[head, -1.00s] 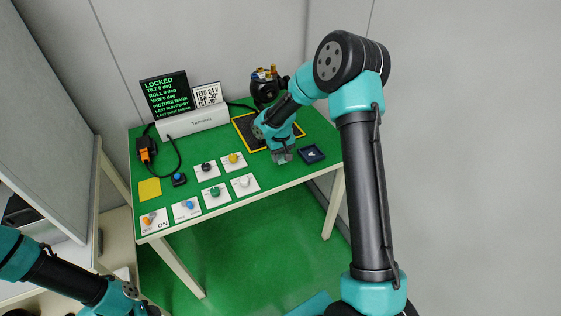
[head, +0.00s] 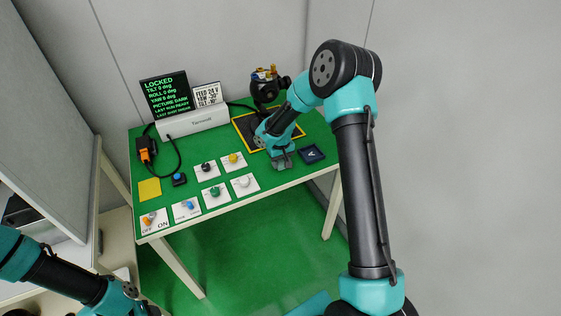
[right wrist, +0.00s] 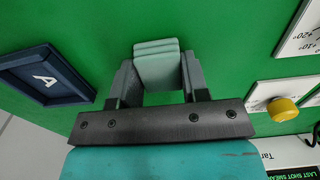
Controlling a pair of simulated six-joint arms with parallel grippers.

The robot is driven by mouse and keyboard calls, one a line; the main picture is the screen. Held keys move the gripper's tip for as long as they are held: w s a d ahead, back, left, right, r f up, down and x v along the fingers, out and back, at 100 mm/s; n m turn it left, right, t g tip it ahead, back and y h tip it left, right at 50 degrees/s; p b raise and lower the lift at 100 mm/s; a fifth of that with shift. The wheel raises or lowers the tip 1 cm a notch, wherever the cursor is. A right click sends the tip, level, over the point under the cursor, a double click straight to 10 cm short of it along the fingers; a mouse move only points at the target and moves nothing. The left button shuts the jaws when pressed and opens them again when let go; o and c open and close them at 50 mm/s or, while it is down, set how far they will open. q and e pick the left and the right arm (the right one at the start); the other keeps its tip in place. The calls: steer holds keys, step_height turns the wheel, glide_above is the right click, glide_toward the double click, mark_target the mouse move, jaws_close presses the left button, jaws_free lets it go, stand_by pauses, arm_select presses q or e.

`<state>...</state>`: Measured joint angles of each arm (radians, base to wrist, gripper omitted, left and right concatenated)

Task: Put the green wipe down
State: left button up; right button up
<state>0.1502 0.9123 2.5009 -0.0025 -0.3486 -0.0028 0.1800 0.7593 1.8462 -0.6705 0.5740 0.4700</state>
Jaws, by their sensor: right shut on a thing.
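The green wipe (right wrist: 158,66) is a pale grey-green folded pad between the fingers of my right gripper (right wrist: 156,80) in the right wrist view. The gripper is shut on it, just over the green table top; I cannot tell whether the wipe touches the table. In the head view my right gripper (head: 283,163) is near the table's front edge, left of a dark blue tray marked A (head: 311,154). The wipe is hard to make out there. My left arm shows at the lower left of the head view, but its gripper fingers do not.
The tray marked A (right wrist: 45,75) is close on the left in the right wrist view. White cards with knobs (head: 242,184) stand left of the gripper. A yellow-edged black mat (head: 246,135) and a gimbal camera (head: 265,88) are behind. Bare green table lies around the gripper.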

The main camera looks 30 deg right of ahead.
mark_target(280, 161)
steer(key=o, duration=0.8)
steer(key=shift+f, duration=0.1)
step_height(280, 161, up, 12)
steer(key=shift+r, duration=0.15)
stand_by(0.7)
steer(key=s+a+f+y, duration=0.1)
steer(key=s+a+f, duration=0.1)
steer(key=f, duration=0.1)
steer(key=s+a+f+t+y, duration=0.1)
steer(key=s+a+f, duration=0.1)
steer(key=s+f, duration=0.1)
steer(key=s+a+f+m+y, duration=0.1)
steer(key=s+a+f, duration=0.1)
steer(key=f, duration=0.1)
steer(key=shift+s+a, duration=0.15)
steer(key=shift+s, duration=0.25)
steer(key=shift+y, duration=0.4)
steer(key=s+a+f, duration=0.3)
steer(key=s+f, duration=0.2)
steer(key=s, duration=0.1)
steer(key=s+a+f, duration=0.3)
steer(key=s+f, duration=0.1)
steer(key=s, duration=0.2)
steer(key=s+a+f, duration=0.3)
steer(key=s+f, duration=0.2)
steer(key=s, duration=0.1)
steer(key=shift+s+f, duration=0.1)
steer(key=shift+f, duration=0.2)
